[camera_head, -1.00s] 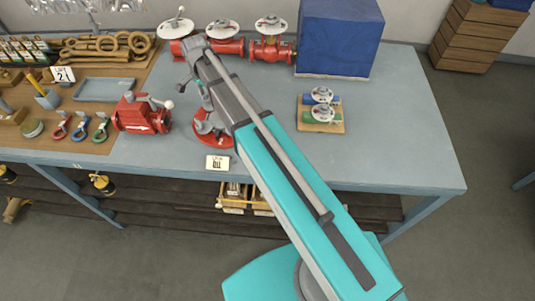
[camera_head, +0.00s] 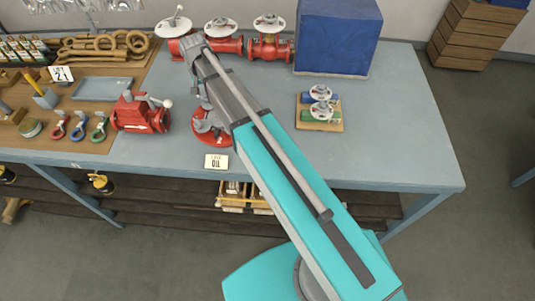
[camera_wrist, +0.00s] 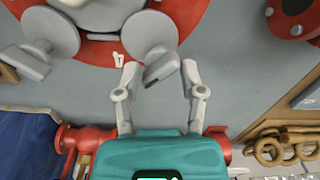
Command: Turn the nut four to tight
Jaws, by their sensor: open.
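A red round flange (camera_head: 199,137) stands on the blue-grey bench in the head view, partly hidden behind my arm. In the wrist view the red flange (camera_wrist: 100,50) fills the top, with grey round-headed nuts on it. A white tag marked 4 (camera_wrist: 118,60) lies on its rim. Beside the tag is a grey nut (camera_wrist: 150,30), with a grey tab reaching down from it. My gripper (camera_wrist: 160,75) is open, its fingertips apart on either side of the tab's lower end. I cannot tell whether they touch it.
A red valve body (camera_head: 140,117) with a lever stands close left of the flange. A white label card (camera_head: 216,161) is at the bench's front edge. Red valves with white handwheels (camera_head: 269,45) and a blue box (camera_head: 338,36) stand behind.

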